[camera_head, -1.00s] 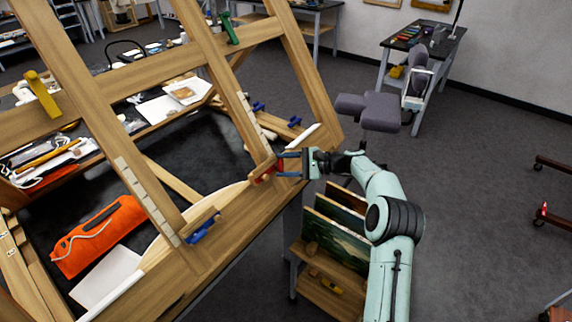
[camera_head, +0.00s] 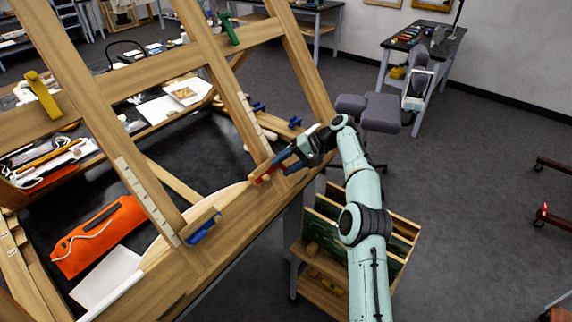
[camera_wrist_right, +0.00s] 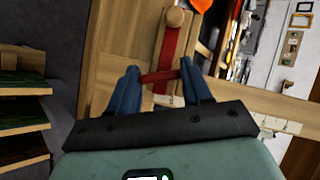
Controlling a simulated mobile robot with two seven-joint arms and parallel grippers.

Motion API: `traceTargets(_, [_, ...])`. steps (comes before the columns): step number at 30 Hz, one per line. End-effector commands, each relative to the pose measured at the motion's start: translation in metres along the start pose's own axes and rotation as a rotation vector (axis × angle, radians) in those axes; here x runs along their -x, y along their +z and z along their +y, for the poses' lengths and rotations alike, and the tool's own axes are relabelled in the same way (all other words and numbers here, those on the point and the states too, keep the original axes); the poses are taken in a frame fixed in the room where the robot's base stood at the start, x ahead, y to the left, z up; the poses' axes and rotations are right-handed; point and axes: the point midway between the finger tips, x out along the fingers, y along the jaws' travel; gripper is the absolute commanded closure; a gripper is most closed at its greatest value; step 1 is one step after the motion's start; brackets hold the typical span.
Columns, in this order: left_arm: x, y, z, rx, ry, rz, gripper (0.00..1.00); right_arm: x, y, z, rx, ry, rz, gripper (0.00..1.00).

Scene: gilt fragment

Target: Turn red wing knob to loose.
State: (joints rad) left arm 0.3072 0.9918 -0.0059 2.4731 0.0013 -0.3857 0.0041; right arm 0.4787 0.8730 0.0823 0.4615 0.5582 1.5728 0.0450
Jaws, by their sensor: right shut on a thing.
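The red wing knob (camera_head: 264,175) sits on the lower wooden rail of the easel frame (camera_head: 186,258), at the foot of a slanted upright. My right gripper (camera_head: 276,167) reaches it from the right, with its blue fingers at the knob. In the right wrist view the red knob (camera_wrist_right: 160,76) lies between the two blue fingers of my right gripper (camera_wrist_right: 160,84), which are shut on it. The fingers partly cover the knob in the head view. My left gripper is not in view.
A blue wing knob (camera_head: 204,229) sits on the same rail to the left. An orange pouch (camera_head: 98,235) lies on the dark table behind the frame. A wooden rack with panels (camera_head: 322,282) stands below my right arm.

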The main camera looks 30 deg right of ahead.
Motion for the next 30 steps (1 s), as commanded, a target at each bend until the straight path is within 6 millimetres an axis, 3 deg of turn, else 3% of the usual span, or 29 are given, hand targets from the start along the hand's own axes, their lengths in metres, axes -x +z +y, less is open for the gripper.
traceTargets(30, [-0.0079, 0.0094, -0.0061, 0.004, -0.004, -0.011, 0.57, -0.0034, 0.0042, -0.0024, 0.8, 0.501, -0.009, 0.81])
